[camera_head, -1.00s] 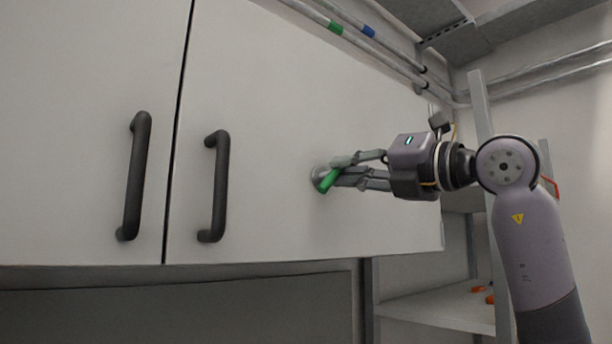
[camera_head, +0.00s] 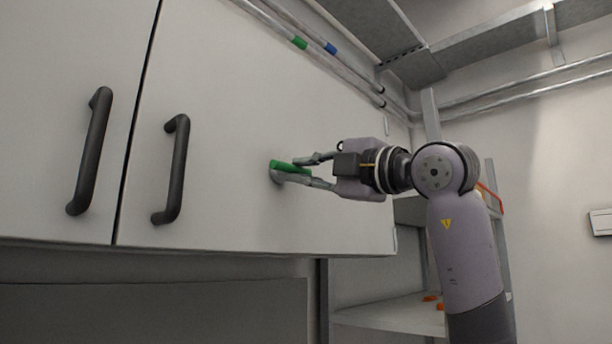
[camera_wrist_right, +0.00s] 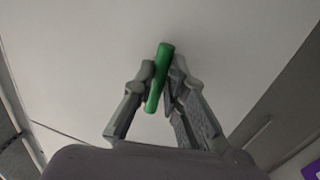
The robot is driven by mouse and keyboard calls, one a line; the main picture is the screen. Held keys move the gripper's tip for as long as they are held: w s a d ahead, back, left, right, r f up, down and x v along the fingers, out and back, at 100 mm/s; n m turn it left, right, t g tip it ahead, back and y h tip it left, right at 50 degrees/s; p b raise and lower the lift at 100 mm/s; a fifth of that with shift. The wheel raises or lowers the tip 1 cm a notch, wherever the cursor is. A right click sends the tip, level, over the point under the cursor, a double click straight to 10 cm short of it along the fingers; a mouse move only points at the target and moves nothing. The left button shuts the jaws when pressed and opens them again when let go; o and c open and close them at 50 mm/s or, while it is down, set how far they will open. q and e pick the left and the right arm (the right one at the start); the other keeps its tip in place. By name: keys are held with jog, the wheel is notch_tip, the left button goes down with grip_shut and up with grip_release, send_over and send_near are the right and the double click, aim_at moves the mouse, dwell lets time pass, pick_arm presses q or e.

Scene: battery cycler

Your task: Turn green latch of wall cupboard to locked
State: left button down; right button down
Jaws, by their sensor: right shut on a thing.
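The green latch (camera_head: 290,167) sits on a round grey base on the right door of the white wall cupboard (camera_head: 235,105). Its handle lies close to level in the head view, tilted slightly down to the right. My right gripper (camera_head: 308,172) reaches in from the right and is shut on the latch. In the right wrist view the green latch (camera_wrist_right: 158,78) stands between the two fingers of my right gripper (camera_wrist_right: 162,88). The fingers hide part of the latch base. My left gripper is not in view.
Two dark door handles (camera_head: 90,152) and (camera_head: 172,170) are left of the latch. Pipes (camera_head: 345,75) run above the cupboard. A shelf (camera_head: 395,314) with orange items stands below right. The door front around the latch is clear.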

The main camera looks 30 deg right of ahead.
jog(key=shift+m, duration=0.3)
jog(key=c, duration=1.6)
grip_release()
jog(key=v, duration=1.2)
